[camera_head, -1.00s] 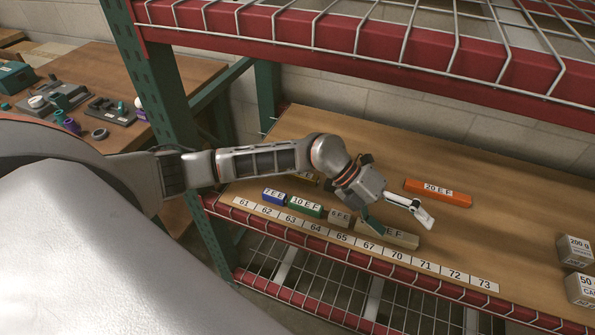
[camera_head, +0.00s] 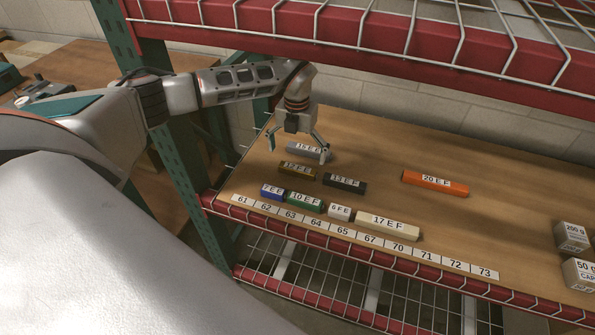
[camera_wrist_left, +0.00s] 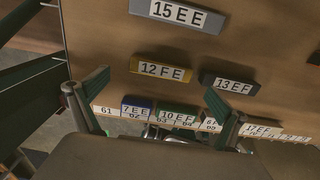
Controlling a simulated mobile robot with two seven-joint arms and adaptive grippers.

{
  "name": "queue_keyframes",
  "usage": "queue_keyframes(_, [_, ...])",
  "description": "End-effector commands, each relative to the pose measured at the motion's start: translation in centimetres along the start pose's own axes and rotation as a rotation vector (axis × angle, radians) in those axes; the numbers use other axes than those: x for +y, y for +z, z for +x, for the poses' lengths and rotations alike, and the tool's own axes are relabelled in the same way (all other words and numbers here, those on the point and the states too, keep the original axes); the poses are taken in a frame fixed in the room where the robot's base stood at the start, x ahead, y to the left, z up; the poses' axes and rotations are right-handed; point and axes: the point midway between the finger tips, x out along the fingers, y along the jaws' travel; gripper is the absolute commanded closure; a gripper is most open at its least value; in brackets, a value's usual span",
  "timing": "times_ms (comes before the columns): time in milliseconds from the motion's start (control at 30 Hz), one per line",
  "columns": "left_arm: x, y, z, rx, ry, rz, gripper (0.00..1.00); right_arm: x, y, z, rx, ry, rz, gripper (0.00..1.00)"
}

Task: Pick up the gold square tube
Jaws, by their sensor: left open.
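The gold square tube (camera_head: 297,173) is a short dark-gold bar with a white label starting with 12. It lies flat on the wooden shelf, between a grey tube behind and the small tubes in front. My left gripper (camera_head: 298,148) is open, pointing down near the grey tube, a little behind the gold tube in the head view. In the left wrist view the gold tube (camera_wrist_left: 148,70) lies crosswise beyond and between the spread fingers of my left gripper (camera_wrist_left: 157,88), which hold nothing. My right gripper is not in view.
Grey tube 15 (camera_head: 300,148) and black tube 13 (camera_head: 345,185) lie close by. Blue (camera_head: 272,192), green (camera_head: 305,204), white (camera_head: 340,213) and cream (camera_head: 388,227) tubes line the front. An orange tube (camera_head: 436,183) lies right. The red upper shelf beam (camera_head: 400,65) hangs above.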

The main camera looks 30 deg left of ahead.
Motion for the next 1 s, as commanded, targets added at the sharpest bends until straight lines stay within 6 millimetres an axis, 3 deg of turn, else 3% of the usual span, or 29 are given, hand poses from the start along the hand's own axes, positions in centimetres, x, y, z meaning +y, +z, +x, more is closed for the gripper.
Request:
queue_keyframes(300, [-0.3,-0.2,4.3,0.003,-0.002,0.001,0.00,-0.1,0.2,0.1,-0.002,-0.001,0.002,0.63])
queue_keyframes(567, [-0.3,-0.1,4.8,0.000,-0.002,0.001,0.00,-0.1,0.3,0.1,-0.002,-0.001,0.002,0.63])
queue_keyframes(600, [-0.3,-0.1,4.8,0.000,-0.002,0.001,0.03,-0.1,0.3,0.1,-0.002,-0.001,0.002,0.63])
queue_keyframes(733, [-0.3,-0.1,4.8,0.000,-0.002,0.001,0.36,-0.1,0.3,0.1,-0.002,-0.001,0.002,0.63])
queue_keyframes(767, [-0.3,-0.1,4.8,0.000,-0.002,0.002,0.40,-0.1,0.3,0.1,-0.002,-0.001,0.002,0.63])
queue_keyframes(1000, [-0.3,-0.1,4.8,0.000,-0.002,0.002,0.40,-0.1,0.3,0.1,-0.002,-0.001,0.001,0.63])
